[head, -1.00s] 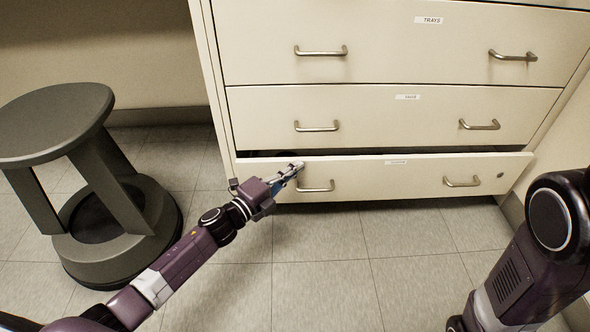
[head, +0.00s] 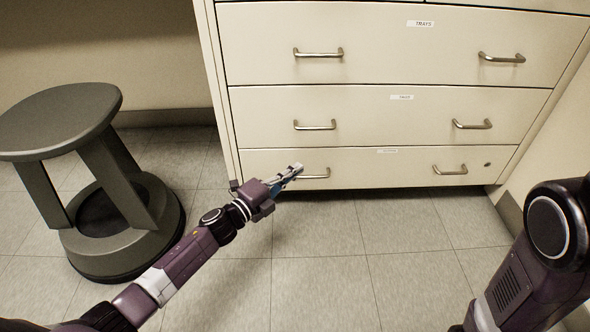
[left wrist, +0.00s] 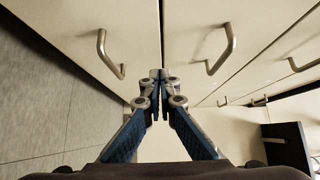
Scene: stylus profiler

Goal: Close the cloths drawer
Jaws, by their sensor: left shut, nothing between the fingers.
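The cloths drawer (head: 385,172) is the lowest drawer of the cream cabinet in the head view. Its front looks flush with the drawer above, with no dark gap at its top edge; its label is too blurred to read. My left gripper (head: 297,170) is shut and empty at the drawer front, by its left handle (head: 316,173). I cannot tell whether the fingertips touch. In the left wrist view the shut fingertips (left wrist: 158,76) are near the seam between two drawer fronts, with a handle on each side. My right gripper is not in view; only part of my right arm shows.
A grey-green step stool (head: 62,120) stands on the tiled floor left of the cabinet. The drawer above (head: 400,118) and the trays drawer (head: 400,50) are shut. The floor before the cabinet (head: 340,260) is clear. A wall is close on the right.

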